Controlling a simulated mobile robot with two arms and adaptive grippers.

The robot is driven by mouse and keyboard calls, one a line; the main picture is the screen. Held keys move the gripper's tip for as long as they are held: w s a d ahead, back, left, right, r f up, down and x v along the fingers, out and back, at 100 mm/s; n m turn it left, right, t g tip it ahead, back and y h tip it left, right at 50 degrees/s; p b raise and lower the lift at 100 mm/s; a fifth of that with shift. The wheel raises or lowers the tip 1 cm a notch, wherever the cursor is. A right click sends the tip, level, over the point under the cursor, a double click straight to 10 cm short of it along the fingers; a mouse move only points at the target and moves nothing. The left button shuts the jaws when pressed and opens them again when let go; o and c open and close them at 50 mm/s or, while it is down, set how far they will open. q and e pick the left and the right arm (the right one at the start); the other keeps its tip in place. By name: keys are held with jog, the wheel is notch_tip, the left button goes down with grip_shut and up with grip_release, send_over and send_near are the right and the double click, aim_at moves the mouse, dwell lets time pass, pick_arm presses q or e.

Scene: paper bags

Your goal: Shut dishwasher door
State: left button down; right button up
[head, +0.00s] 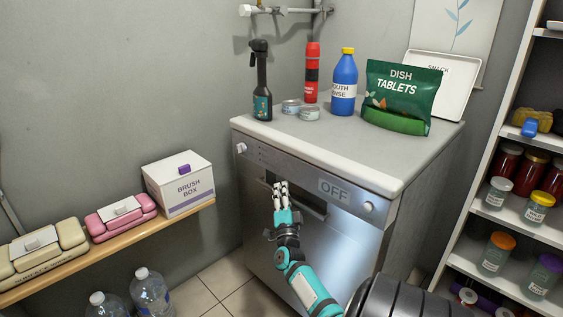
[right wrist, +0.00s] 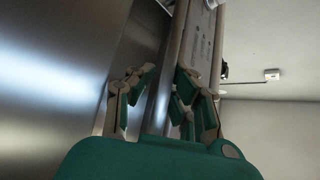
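The dishwasher (head: 330,240) stands against the wall with a steel front and a control strip marked OFF. Its door (head: 265,215) looks upright and about flush with the body; I cannot tell whether a narrow gap is left. The dark handle recess (head: 313,205) is in the upper front. My right gripper (head: 281,187) is at this recess, its fingers pointing up in front of the door. In the right wrist view the fingers (right wrist: 165,85) stand apart with no object held between them, close to the steel door face (right wrist: 60,70). My left gripper is not in view.
A spray bottle (head: 262,85), a blue bottle (head: 344,85) and a tablets bag (head: 402,95) stand on the dishwasher top. A wooden shelf (head: 110,250) with boxes is at left, with water bottles (head: 150,290) below. Shelving with jars (head: 530,175) is at right.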

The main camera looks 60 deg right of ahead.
jog(key=o, duration=0.4)
jog(key=shift+d+f, duration=0.1)
jog(key=shift+f, duration=0.25)
jog(key=shift+o, duration=0.3)
jog(key=shift+r, duration=0.1)
jog(key=shift+a, duration=0.2)
jog(key=v, duration=1.2)
jog(key=shift+d, duration=0.1)
